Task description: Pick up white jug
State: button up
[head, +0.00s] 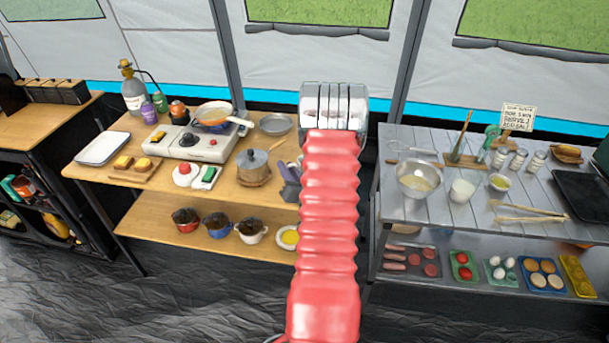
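A small white jug (463,188) stands upright on the grey slatted table at the right, just right of a metal bowl. My red ribbed arm reaches up the middle of the head view, between the two tables. At its far end is a silver, slotted shape, which seems to be my gripper (334,104). It is well to the left of the jug and apart from it. I cannot make out its fingers, or whether they are open or shut.
On the right table (392,182), the metal bowl (419,181), a small green-filled bowl (500,182) and wooden tongs (530,211) surround the jug. The left wooden table (88,177) holds a stove (190,143) and a lidded pot (253,165). Dark floor lies in front.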

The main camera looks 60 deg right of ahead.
dwell(0.3)
grip_shut()
dwell(0.4)
